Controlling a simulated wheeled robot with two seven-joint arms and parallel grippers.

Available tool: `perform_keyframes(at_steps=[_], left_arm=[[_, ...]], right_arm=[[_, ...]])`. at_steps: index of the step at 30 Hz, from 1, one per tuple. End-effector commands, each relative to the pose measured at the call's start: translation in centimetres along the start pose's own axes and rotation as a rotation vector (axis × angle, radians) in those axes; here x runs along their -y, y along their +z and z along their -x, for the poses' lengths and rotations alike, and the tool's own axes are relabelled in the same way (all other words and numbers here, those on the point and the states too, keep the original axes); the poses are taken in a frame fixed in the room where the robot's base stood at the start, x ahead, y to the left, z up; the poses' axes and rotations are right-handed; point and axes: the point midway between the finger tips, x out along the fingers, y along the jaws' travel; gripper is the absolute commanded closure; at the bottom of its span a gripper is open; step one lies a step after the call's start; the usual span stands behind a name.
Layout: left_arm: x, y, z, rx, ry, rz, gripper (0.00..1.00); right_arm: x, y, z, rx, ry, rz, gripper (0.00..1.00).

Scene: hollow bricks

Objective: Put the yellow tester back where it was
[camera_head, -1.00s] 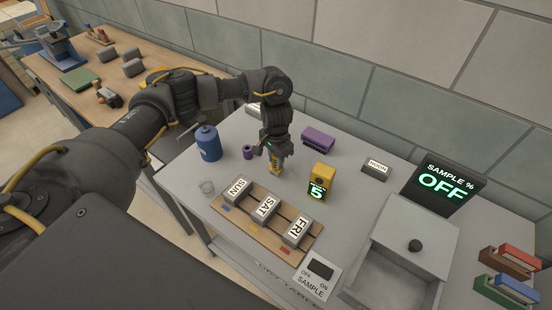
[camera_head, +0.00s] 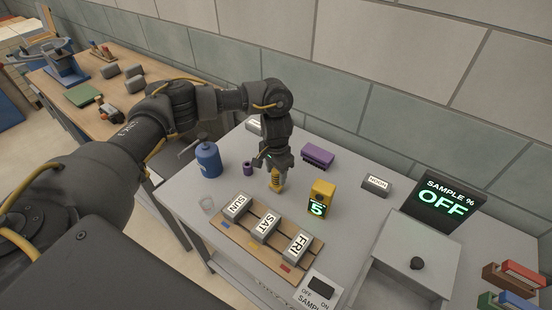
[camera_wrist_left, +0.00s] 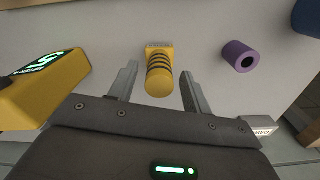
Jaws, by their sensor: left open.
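A yellow striped tool with dark rings (camera_head: 277,184) stands on the grey table below my left gripper (camera_head: 278,165). In the left wrist view the striped tool (camera_wrist_left: 159,72) shows a rounded yellow end and a small lettered base, between the two spread fingers of the left gripper (camera_wrist_left: 158,90). Gaps show on both sides, so the gripper is open. A yellow box with a lit 5 (camera_head: 320,197) stands to the right; it also shows at the left of the left wrist view (camera_wrist_left: 45,92). Which yellow thing is the tester I cannot tell. My right gripper is out of view.
A purple roll (camera_head: 247,168) and blue bottle (camera_head: 207,158) stand to the left, a purple block (camera_head: 318,157) behind. In front is a wooden rack (camera_head: 233,225) with SUN, SAT and FRI blocks. A NOON block (camera_head: 375,184), an OFF sign (camera_head: 440,203) and a grey bin (camera_head: 395,275) are right.

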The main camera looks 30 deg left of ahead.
Motion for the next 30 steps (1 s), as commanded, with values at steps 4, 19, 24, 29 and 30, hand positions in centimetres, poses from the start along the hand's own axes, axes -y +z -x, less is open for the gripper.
perform_keyframes(at_steps=[4,19,24,29,30], left_arm=[[0.1,-0.1,3.5,-0.005,-0.004,-0.002,0.51],[0.0,0.0,10.2,-0.001,-0.001,0.000,0.51],[0.0,0.0,10.3,0.001,0.000,0.001,0.51],[0.0,0.0,10.3,0.000,0.000,0.001,0.51],[0.0,0.0,10.3,0.000,0.000,0.001,0.51]], right_arm=[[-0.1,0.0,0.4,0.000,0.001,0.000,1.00],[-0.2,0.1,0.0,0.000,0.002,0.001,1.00],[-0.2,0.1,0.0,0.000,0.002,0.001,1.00],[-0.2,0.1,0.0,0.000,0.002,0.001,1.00],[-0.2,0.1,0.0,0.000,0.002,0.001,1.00]])
